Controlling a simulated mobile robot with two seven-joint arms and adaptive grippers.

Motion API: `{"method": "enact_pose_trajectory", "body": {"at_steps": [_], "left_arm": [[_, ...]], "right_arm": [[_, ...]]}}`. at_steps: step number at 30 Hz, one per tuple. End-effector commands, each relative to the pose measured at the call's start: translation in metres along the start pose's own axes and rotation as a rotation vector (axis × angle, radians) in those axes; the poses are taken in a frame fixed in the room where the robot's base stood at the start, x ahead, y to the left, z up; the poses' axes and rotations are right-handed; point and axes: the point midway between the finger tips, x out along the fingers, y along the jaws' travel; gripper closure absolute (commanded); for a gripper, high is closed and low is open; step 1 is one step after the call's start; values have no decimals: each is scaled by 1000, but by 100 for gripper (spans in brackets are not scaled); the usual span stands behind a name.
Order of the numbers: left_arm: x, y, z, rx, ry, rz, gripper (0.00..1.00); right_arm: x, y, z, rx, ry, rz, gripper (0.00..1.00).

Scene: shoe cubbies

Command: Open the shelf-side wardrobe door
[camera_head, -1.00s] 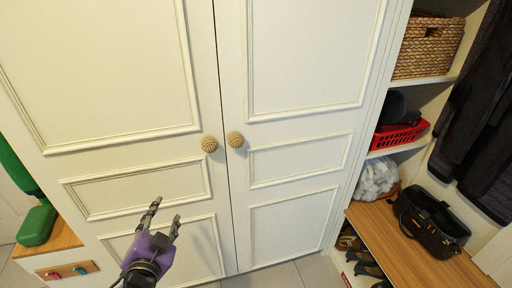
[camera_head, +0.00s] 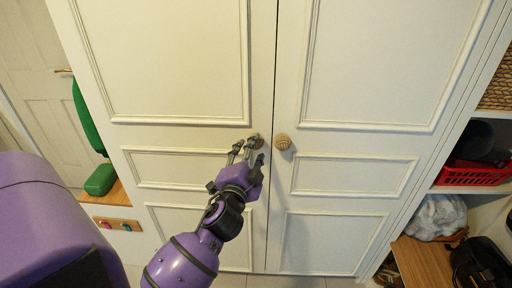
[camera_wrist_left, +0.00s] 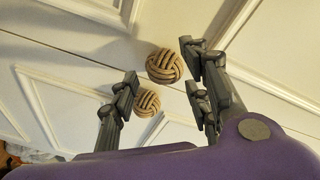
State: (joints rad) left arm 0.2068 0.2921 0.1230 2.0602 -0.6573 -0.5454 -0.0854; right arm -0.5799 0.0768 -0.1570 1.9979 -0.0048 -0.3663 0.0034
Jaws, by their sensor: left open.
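The wardrobe's shelf-side door (camera_head: 375,75) is the right one in the head view and is shut. Its round woven knob (camera_head: 283,142) is just right of the seam, clear of my left gripper (camera_head: 248,148). The left door (camera_head: 165,65) is also shut. Its matching knob (camera_head: 259,143) is partly hidden by my fingertips. My left gripper is open. In the left wrist view, one knob (camera_wrist_left: 164,66) shows between the open fingers (camera_wrist_left: 160,75) and another knob (camera_wrist_left: 146,102) close below it. I cannot tell whether a finger touches a knob. My right gripper is not in view.
Open shelves with a red basket (camera_head: 474,174) and a white bundle (camera_head: 434,216) stand to the right. A wooden bench (camera_head: 411,262) carries a black bag (camera_head: 480,264). A green object (camera_head: 100,180) is at the left. Tiled floor shows below the doors.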

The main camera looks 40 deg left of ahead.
Motion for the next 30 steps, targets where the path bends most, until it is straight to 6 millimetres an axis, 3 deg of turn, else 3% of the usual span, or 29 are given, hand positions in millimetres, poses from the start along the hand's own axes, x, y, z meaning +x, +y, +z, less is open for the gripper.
{"method": "enact_pose_trajectory", "body": {"at_steps": [6,15,25,30], "left_arm": [[21,0,0,0,0,1,56],[23,1,0,-1,0,2,58],[22,3,0,-2,0,5,100],[22,4,0,-3,0,7,100]], "right_arm": [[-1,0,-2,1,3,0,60],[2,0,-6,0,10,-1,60],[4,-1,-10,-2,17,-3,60],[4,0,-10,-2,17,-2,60]]}}
